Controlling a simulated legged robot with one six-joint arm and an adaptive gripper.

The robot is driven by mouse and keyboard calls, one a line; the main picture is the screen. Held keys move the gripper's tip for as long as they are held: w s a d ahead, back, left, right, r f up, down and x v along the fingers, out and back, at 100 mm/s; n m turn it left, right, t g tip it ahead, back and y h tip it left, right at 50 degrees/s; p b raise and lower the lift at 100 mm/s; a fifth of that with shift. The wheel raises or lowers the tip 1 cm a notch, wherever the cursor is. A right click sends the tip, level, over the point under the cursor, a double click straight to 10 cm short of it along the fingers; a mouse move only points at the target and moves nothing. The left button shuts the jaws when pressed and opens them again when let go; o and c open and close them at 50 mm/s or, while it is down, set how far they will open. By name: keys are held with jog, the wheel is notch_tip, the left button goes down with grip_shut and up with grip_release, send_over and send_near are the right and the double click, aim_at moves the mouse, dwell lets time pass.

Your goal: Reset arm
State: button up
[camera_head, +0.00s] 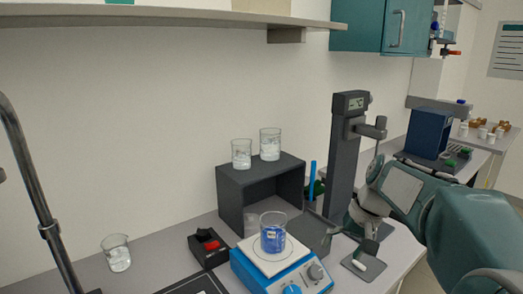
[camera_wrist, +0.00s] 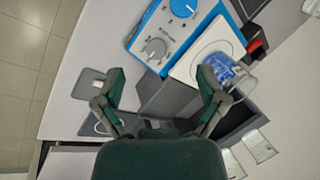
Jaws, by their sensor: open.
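My gripper (camera_wrist: 162,84) is open and empty in the wrist view, its two dark green fingers spread apart. In the head view my arm (camera_head: 440,215) reaches in from the right, and the gripper hangs beside the grey stand, partly hidden by the arm. A blue-and-white hotplate stirrer (camera_head: 283,272) is on the bench, left of my gripper in the head view. A beaker with blue contents (camera_head: 272,238) stands on its plate. In the wrist view this beaker (camera_wrist: 228,72) shows near the right finger; I cannot tell whether they touch.
A dark open box (camera_head: 232,200) stands behind the stirrer with two beakers on top. The tall grey stand (camera_head: 343,150) is close to my arm. Another beaker (camera_head: 117,253) and a small black box with a red switch (camera_head: 209,248) are at left. A shelf (camera_head: 150,17) overhangs.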

jog(key=s+a+f+n+t+h, duration=0.1)
jog(key=s+t+h, duration=0.1)
jog(key=s, duration=0.8)
jog(key=s+a+f+n+t+h, duration=0.1)
jog(key=s+a+t+h, duration=0.1)
jog(key=s, duration=0.8)
jog(key=shift+s+t, duration=0.35)
jog(key=shift+t, duration=0.05)
